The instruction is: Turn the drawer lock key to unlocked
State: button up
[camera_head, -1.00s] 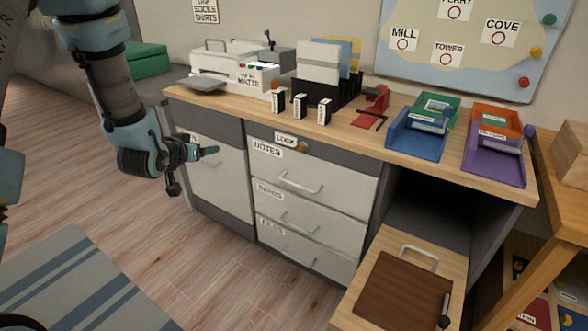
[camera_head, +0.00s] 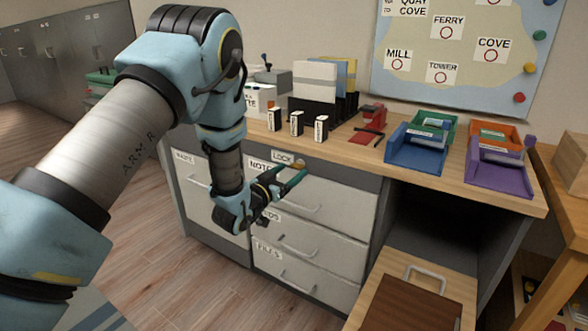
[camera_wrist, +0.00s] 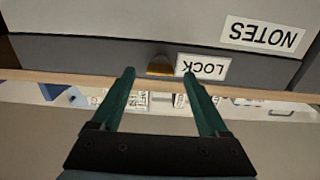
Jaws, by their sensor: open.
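The brass drawer lock (camera_head: 299,165) sits in the dark strip under the desktop, beside the LOCK label (camera_head: 281,157) and above the NOTES drawer (camera_head: 340,196). In the wrist view, which shows the labels upside down, the small brass lock (camera_wrist: 160,67) appears between the fingertips, left of the LOCK label (camera_wrist: 204,68). My gripper (camera_head: 292,175) is open in front of the lock; its two green fingers also show in the wrist view (camera_wrist: 159,76). I see no contact with the lock. The key's shape and turn are too small to tell.
The wooden desktop (camera_head: 372,153) overhangs just above the lock strip. A red stapler-like tool (camera_head: 368,125), a blue tray (camera_head: 418,155) and a purple tray (camera_head: 497,172) stand on it. A lower shelf with a brown board (camera_head: 410,305) juts out at the right.

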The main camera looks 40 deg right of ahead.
aim_at(298, 165)
jog(key=shift+x, duration=1.3)
jog(key=shift+c, duration=0.3)
grip_shut()
